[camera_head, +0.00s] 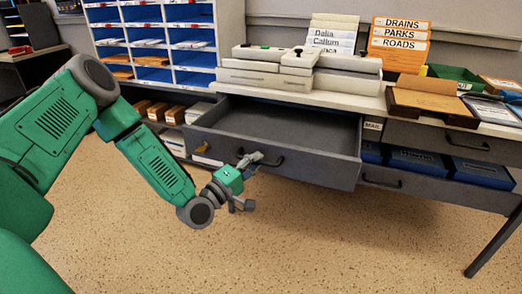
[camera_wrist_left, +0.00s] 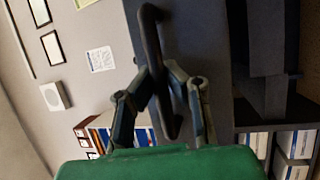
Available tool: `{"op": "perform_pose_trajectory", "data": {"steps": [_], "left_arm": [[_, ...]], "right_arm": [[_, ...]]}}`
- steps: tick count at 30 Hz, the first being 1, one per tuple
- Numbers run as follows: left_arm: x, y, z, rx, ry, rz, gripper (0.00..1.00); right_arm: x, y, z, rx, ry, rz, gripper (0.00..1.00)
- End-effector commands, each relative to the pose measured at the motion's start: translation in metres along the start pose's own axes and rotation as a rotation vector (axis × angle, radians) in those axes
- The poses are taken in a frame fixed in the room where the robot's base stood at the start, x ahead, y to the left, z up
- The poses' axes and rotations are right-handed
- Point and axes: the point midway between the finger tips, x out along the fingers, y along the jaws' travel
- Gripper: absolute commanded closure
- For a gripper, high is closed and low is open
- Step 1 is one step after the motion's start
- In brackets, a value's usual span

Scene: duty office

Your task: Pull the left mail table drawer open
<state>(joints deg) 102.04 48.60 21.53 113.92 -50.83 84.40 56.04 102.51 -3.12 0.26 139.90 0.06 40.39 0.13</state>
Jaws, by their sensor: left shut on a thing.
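The left mail table drawer (camera_head: 270,153) is pulled well out from under the mail table (camera_head: 345,97), and its empty inside shows. Its dark curved handle (camera_head: 274,160) is on the front panel. My left gripper (camera_head: 253,161) is at this handle, with the arm reaching in from the left. In the left wrist view the black handle (camera_wrist_left: 150,35) runs between the two fingers of my left gripper (camera_wrist_left: 159,80), which are shut on it. The drawer front (camera_wrist_left: 198,35) fills the upper middle of that view. My right gripper is not in view.
A closed drawer (camera_head: 447,141) is at the right, above blue bins (camera_head: 480,172). Blue pigeonholes (camera_head: 155,45) stand behind. The speckled floor in front is clear.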

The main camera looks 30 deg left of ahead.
Motion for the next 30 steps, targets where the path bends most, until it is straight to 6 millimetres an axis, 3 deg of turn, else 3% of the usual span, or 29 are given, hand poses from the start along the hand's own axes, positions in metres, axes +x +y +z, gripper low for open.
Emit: {"op": "perform_pose_trajectory", "data": {"steps": [3,9,22,24,30], "left_arm": [[-0.021,0.002,0.012,-0.005,-0.013,-0.013,1.0],[-0.04,0.005,0.02,-0.002,-0.013,-0.014,1.0],[-0.044,0.005,0.022,0.001,-0.011,-0.013,1.0],[-0.044,0.005,0.022,0.001,-0.011,-0.013,0.69],[-0.043,0.008,0.021,0.001,-0.007,-0.004,0.68]], "right_arm": [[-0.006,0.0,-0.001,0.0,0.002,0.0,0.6],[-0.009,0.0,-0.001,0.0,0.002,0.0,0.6],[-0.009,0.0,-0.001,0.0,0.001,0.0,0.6],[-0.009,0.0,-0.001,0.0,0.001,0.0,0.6],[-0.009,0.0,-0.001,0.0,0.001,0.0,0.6]]}}
